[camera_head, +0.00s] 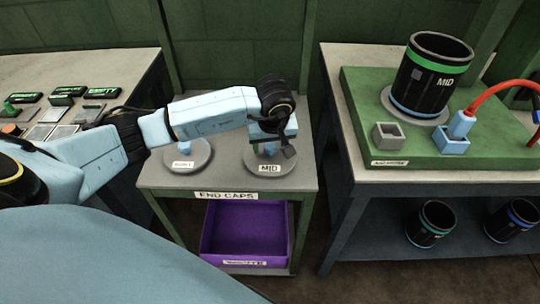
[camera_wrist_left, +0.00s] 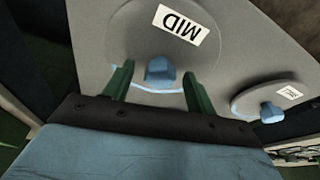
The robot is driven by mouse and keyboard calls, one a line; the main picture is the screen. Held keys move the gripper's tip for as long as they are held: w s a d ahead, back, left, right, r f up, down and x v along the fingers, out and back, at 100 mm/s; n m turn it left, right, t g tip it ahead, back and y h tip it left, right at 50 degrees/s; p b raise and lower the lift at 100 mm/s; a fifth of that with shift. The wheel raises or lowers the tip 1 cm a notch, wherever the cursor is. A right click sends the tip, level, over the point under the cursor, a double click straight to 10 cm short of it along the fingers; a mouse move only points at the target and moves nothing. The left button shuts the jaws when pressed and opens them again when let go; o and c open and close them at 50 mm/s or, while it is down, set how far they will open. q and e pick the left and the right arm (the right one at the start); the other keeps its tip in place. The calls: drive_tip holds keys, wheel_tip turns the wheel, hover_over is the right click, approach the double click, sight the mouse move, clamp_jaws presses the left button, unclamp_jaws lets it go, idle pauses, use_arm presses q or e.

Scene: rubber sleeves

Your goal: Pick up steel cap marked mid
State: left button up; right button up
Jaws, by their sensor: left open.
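The steel cap marked MID (camera_head: 257,166) is a grey disc lying on the end-caps table, with its white MID label facing front. In the left wrist view the cap (camera_wrist_left: 142,42) shows with a blue knob (camera_wrist_left: 160,70) standing on it. My left gripper (camera_head: 275,145) is above this cap, pointing down. In the wrist view its two green fingers (camera_wrist_left: 158,84) are apart, one on each side of the blue knob, with gaps between. The head view does not show the knob clearly, as the gripper covers it. My right gripper is not in view.
A second cap (camera_head: 201,160) with a blue knob lies left on the same table (camera_head: 222,181). A purple bin (camera_head: 243,232) sits below. On the right bench a black MID sleeve (camera_head: 428,80) stands on a green board (camera_head: 362,95).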

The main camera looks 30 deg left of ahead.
use_arm(q)
clamp_jaws()
drive_tip(key=shift+r, duration=0.15)
idle(0.4)
